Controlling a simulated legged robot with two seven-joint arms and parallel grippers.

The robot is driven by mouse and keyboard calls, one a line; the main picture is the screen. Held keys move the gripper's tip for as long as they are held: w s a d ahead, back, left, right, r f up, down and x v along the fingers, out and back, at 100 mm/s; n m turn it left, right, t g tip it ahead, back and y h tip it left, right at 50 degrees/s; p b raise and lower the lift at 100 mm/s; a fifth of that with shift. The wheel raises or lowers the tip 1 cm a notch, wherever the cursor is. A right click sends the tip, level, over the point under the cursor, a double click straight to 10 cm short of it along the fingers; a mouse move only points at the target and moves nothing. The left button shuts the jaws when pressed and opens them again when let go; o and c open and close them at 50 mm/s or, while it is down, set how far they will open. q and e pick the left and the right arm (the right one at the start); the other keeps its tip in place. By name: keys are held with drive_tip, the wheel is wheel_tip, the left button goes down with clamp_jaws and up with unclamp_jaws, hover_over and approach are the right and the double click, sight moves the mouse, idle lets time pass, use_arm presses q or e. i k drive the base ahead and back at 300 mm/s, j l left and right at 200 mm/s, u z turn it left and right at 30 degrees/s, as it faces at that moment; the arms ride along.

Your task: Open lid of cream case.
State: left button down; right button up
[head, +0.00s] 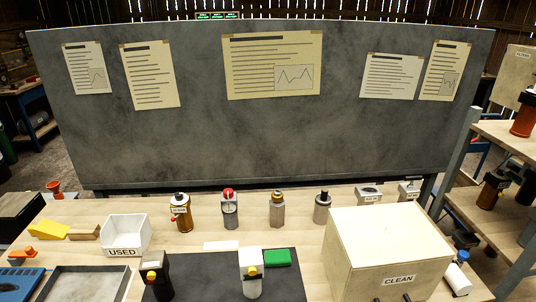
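A cream upright case (250,277) with a yellow knob on its front stands on the dark mat (205,283), near the bottom centre of the head view. Its top looks closed, though I cannot make out the lid's edge or its fastening. A similar black case (157,277) with a yellow knob stands to its left on the mat. The bottoms of both are close to the picture's lower edge. Neither of my grippers shows clearly in the head view, and nothing is seen touching the cream case.
A large pale box (388,248) labelled CLEAN stands to the right, with a green block (277,257) between. A white bin (124,234) labelled USED is at the left. Several small bottles and canisters line the back. A grey tray (85,286) lies front left.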

sight(394, 253)
drive_tip(key=z, duration=1.25)
